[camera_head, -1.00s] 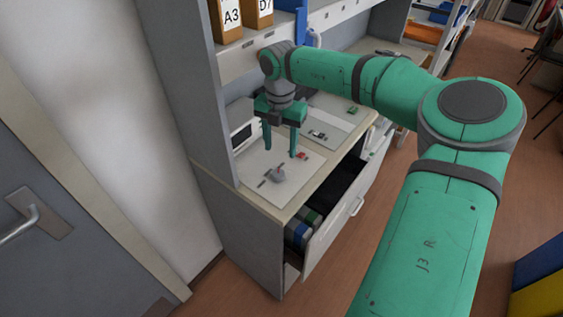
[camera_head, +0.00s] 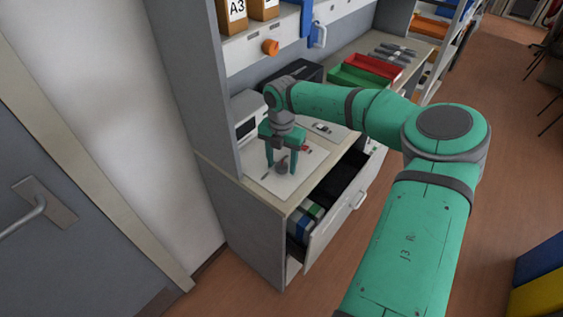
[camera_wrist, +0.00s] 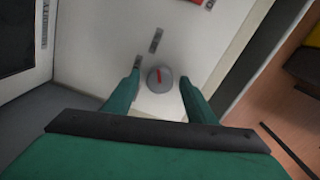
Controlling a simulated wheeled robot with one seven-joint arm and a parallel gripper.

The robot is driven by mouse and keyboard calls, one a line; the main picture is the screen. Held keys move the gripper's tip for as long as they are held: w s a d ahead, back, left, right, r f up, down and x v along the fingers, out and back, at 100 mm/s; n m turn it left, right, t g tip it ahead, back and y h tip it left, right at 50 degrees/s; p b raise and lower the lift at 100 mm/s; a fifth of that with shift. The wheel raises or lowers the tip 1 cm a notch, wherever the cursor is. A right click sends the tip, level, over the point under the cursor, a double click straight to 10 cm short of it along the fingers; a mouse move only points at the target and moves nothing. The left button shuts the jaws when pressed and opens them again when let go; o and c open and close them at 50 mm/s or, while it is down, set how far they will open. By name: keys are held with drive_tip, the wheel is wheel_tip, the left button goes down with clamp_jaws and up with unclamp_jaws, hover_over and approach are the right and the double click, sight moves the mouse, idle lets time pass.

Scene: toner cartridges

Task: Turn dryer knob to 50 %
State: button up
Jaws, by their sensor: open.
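The knob (camera_wrist: 160,79) is a round grey dial with a red pointer mark, set on a white panel (camera_wrist: 184,38). In the wrist view the red mark points roughly up and down the picture. In the head view the knob (camera_head: 282,167) shows as a grey shape low between my fingers. My gripper (camera_wrist: 160,88) is open, with one green finger on each side of the knob and visible space between the fingers and the dial. In the head view my gripper (camera_head: 282,170) points down over the panel. Whether the fingertips reach down to knob height I cannot tell.
A grey-white box with a dark screen (camera_head: 247,127) stands left of my gripper. An open drawer (camera_head: 325,213) holding binders is below the worktop's front edge. Red (camera_head: 374,66) and green (camera_head: 352,76) trays lie farther back. A small red part (camera_head: 305,149) sits right of the gripper.

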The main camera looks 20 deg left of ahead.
drive_tip(key=shift+w, duration=0.15)
drive_tip(key=c, duration=1)
